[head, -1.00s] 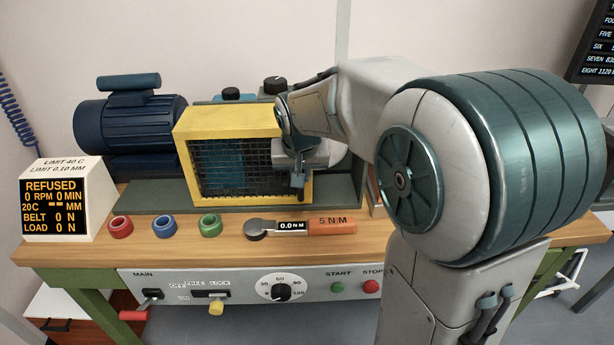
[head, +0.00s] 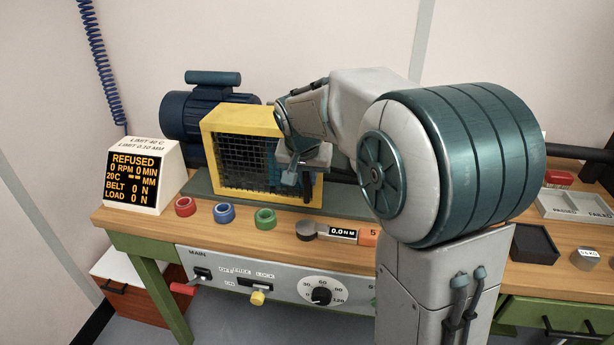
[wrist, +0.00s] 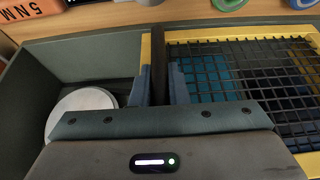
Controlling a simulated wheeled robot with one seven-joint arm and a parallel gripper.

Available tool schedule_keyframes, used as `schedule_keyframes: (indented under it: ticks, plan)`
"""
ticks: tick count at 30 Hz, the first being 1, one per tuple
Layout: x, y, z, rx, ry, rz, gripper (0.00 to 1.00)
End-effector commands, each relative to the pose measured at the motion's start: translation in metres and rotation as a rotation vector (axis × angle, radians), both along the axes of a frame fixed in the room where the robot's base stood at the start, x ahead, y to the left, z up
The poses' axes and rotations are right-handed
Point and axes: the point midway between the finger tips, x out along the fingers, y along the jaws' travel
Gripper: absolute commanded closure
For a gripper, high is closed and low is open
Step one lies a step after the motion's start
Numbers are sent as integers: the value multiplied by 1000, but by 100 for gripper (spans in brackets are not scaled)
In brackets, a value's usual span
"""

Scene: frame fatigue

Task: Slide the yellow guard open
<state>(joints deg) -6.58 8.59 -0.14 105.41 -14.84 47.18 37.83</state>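The yellow guard (head: 212,135) is a mesh-fronted box frame on the bench, in front of the blue motor. My gripper (head: 293,177) is at the guard's right edge in the head view. In the wrist view, my gripper's blue fingers (wrist: 160,86) stand either side of a black upright handle (wrist: 158,50), close against it. The yellow frame edge (wrist: 146,48) shows beside the handle, with the dark mesh to its right. Teal parts show behind the mesh. The fingertip contact is partly hidden behind the gripper body.
The blue motor (head: 180,115) is behind and left of the guard. A display box (head: 138,178) reads REFUSED. Red (head: 185,206), blue (head: 222,212) and green (head: 265,218) rings and a torque tool (head: 342,233) lie in front. A grey disc (wrist: 80,108) shows beside the guard.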

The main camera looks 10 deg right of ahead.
Motion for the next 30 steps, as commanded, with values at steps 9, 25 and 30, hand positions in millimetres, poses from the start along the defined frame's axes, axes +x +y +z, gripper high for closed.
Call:
schedule_keyframes:
  ticks: [9,25,30]
  plan:
    - [0,1,0,0,0,2,64]
    - [-27,13,74,0,-6,4,64]
    - [-39,18,105,1,-5,4,64]
